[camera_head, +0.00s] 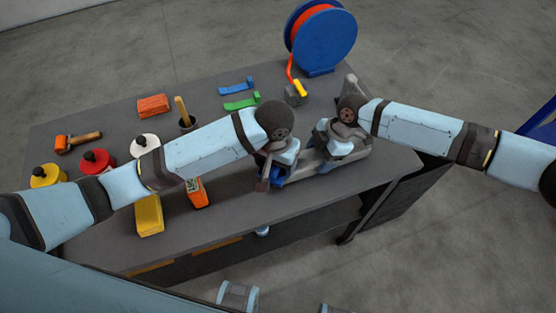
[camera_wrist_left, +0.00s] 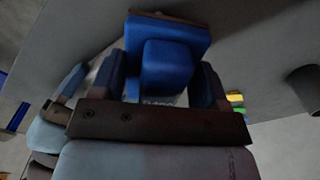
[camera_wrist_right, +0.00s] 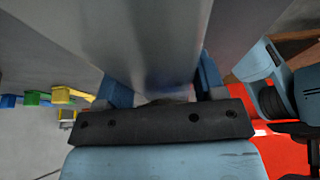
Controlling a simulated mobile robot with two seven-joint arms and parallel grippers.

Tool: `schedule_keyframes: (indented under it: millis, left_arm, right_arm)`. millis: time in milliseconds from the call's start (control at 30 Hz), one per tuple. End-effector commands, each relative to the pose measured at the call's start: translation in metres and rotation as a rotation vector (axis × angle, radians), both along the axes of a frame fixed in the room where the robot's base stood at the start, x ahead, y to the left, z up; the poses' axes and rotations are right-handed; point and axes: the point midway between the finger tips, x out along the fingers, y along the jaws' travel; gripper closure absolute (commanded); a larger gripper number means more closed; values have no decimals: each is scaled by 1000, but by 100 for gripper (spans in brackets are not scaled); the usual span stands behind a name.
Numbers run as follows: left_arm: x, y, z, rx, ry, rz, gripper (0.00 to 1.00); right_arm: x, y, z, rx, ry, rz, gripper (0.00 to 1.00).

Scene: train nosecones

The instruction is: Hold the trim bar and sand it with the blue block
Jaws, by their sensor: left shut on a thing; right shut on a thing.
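My left gripper (camera_head: 275,175) is shut on the blue block (camera_wrist_left: 168,62), which fills the space between its fingers in the left wrist view. In the head view only a small blue part of the block (camera_head: 276,183) shows under the gripper, at the left end of the trim bar (camera_head: 325,166). The trim bar is a long grey piece near the right end of the table. My right gripper (camera_head: 324,148) is shut on the bar, which runs between its fingers in the right wrist view (camera_wrist_right: 150,40). I cannot tell whether block and bar touch.
The grey table (camera_head: 235,222) holds an orange tool (camera_head: 198,193) and a yellow block (camera_head: 149,215) left of my left gripper. A blue reel (camera_head: 321,40) stands behind.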

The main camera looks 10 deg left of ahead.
Motion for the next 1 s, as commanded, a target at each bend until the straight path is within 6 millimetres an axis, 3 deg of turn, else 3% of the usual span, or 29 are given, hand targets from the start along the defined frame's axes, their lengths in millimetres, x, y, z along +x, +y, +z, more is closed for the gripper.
schedule_keyframes:
  millis: [167, 700, 1000]
  left_arm:
    - [-1, 0, 6, 2, 3, -1, 54]
    - [-1, 0, 57, 0, 2, 0, 54]
    - [-1, 0, 59, 2, 3, 0, 54]
  right_arm:
    - [3, -2, 1, -2, -5, -3, 69]
    - [1, 0, 1, 0, -2, -1, 69]
    - [1, 0, 1, 0, -2, -1, 69]
